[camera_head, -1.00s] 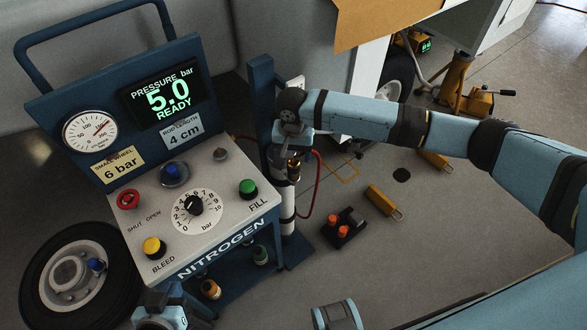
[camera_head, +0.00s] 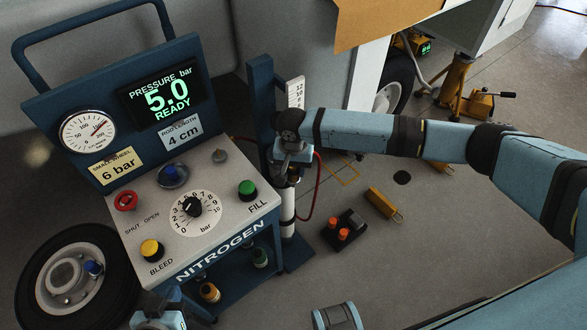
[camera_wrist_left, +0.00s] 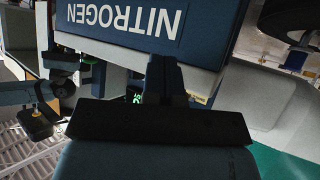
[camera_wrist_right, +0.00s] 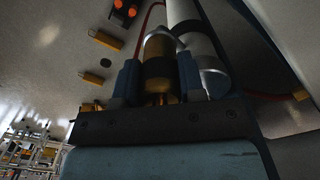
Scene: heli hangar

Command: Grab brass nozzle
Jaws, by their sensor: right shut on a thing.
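The brass nozzle (camera_wrist_right: 158,46) is a gold cylinder with a black band, in the right wrist view. My right gripper (camera_wrist_right: 159,77) has one finger on each side of it and is shut on it. In the head view this gripper (camera_head: 291,166) is at the post beside the nitrogen cart, and the arm largely hides the nozzle. The nozzle stands close beside a pale cylinder (camera_wrist_right: 212,75). My left gripper (camera_wrist_left: 166,80) shows its fingers together, empty, below the cart's front panel; its wrist is at the bottom edge of the head view.
The nitrogen cart (camera_head: 222,240) carries a dial, coloured buttons and a display reading 5.0 READY. A red hose (camera_head: 316,185) hangs beside the post. A wheel (camera_head: 68,283) lies at left. A black box with orange caps (camera_head: 343,231) and yellow chocks (camera_head: 382,204) are on the floor.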

